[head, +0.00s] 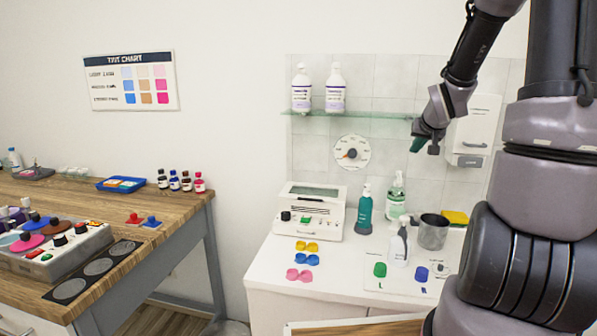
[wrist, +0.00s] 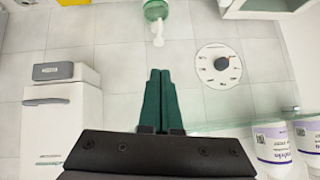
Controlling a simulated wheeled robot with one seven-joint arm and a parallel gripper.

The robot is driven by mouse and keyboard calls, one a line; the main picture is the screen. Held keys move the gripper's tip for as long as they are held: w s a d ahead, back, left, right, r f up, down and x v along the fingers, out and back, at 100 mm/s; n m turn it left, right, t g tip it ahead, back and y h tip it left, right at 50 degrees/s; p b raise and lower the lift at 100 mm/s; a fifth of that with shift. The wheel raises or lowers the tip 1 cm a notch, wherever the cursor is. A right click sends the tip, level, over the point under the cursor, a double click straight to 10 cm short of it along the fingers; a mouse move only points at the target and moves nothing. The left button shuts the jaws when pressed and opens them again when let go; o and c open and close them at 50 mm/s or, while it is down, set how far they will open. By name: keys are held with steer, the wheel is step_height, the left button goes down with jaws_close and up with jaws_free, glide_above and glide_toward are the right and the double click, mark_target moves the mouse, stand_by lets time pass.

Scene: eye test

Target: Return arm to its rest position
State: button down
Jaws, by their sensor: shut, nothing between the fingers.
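My gripper (head: 419,142) is raised in front of the tiled wall in the head view, above the white counter. In the wrist view its two green fingers (wrist: 160,100) lie side by side, shut with nothing between them. My arm comes down from the top right in the head view. The gripper is apart from the counter and the things on it. No held object shows.
A glass shelf (head: 370,115) with two white bottles is left of my gripper, and a white dispenser (head: 475,130) is right. Below, the counter (head: 300,262) holds a white device (head: 311,211), bottles and a metal cup (head: 433,232). A wooden table (head: 150,200) stands left.

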steer(key=s+a+r+y, duration=0.1)
steer(key=s+a+r, duration=0.3)
steer(key=s, duration=0.5)
steer(key=s+a+r+g+y, duration=0.1)
steer(key=s+a+r, duration=0.4)
steer(key=s, duration=0.4)
steer(key=s+a+r+g+y, duration=0.1)
steer(key=s+a+r, duration=0.4)
steer(key=s, duration=0.5)
steer(key=shift+a+y, duration=0.4)
steer(key=shift+a, duration=0.5)
